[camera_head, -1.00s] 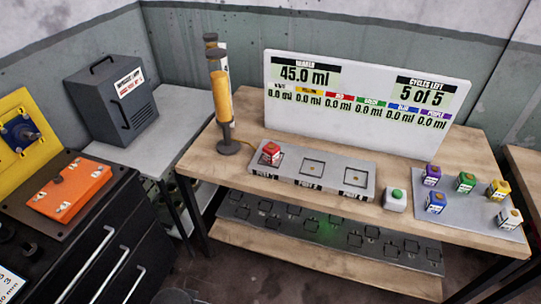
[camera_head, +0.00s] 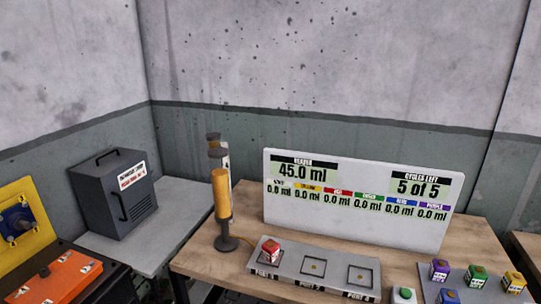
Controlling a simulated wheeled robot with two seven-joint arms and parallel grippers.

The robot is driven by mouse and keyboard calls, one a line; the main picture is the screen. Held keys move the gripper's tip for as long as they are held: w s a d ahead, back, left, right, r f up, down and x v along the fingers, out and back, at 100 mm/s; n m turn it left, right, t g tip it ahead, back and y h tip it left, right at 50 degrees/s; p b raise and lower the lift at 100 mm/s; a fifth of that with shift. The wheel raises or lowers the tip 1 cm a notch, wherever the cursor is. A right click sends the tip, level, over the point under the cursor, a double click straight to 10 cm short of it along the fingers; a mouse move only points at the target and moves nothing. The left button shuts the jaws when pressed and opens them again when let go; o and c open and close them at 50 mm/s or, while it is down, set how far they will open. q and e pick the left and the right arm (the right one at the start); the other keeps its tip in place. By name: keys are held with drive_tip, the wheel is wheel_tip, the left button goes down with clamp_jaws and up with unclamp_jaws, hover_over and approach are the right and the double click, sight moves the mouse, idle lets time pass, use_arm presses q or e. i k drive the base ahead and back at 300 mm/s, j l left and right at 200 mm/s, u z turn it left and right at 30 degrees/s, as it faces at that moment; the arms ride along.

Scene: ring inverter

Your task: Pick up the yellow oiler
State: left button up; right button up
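A blue one (camera_head: 447,296) is partly cut off at the bottom edge. Neither of my grippers is in view.
A red block (camera_head: 271,249) sits on the left place of a grey three-place tray (camera_head: 330,258). A tall yellow cylinder on a stand (camera_head: 222,196) and a white display board (camera_head: 357,232) stand behind it. A green button (camera_head: 405,294) is in front.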

sight(512, 283)
drive_tip(key=z, duration=1.7)
drive_tip(key=i+j+z, duration=0.1)
drive_tip(key=j+z, duration=0.2)
drive_tip(key=l, duration=0.05)
